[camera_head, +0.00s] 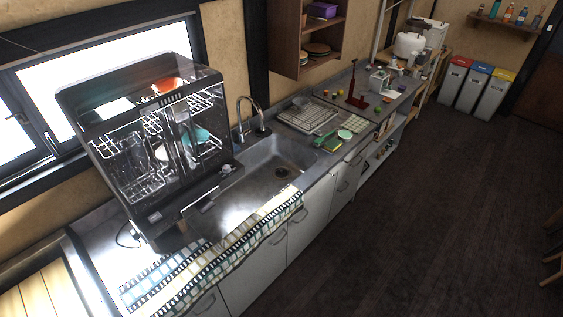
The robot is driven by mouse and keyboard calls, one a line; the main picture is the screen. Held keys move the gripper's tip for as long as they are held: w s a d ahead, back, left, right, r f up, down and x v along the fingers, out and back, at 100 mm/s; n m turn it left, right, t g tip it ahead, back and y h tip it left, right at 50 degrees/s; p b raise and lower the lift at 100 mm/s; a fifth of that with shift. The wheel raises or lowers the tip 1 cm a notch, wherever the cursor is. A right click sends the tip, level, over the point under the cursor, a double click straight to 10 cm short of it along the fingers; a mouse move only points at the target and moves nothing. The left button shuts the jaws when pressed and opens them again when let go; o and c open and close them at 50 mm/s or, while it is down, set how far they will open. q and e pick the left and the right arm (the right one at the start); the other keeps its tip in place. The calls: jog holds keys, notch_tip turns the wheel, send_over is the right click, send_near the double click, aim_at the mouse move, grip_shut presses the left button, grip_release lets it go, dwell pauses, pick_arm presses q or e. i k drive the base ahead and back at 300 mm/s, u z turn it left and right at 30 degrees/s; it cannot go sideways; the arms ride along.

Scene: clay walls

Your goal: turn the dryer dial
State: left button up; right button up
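A black dish dryer (98,110) with clear panels stands on the counter at the left, in front of the window. Inside are wire racks, glasses, a teal dish (196,136) and an orange bowl (165,86). A small dark round part (226,170) shows at the dryer's lower right corner; I cannot tell for sure whether it is the dial. A small light panel (155,217) sits low on the dryer's front left. Neither of my grippers is in view.
A metal sink (262,182) with a tap (243,112) lies right of the dryer. A patterned cloth (222,252) lies along the counter's front edge. Farther along are a dish rack (308,117) and small items. The dark floor (430,225) at the right is clear.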

aim_at(226, 169)
jog(key=z, duration=0.55)
jog(key=i, duration=1.05)
jog(key=u, duration=2.05)
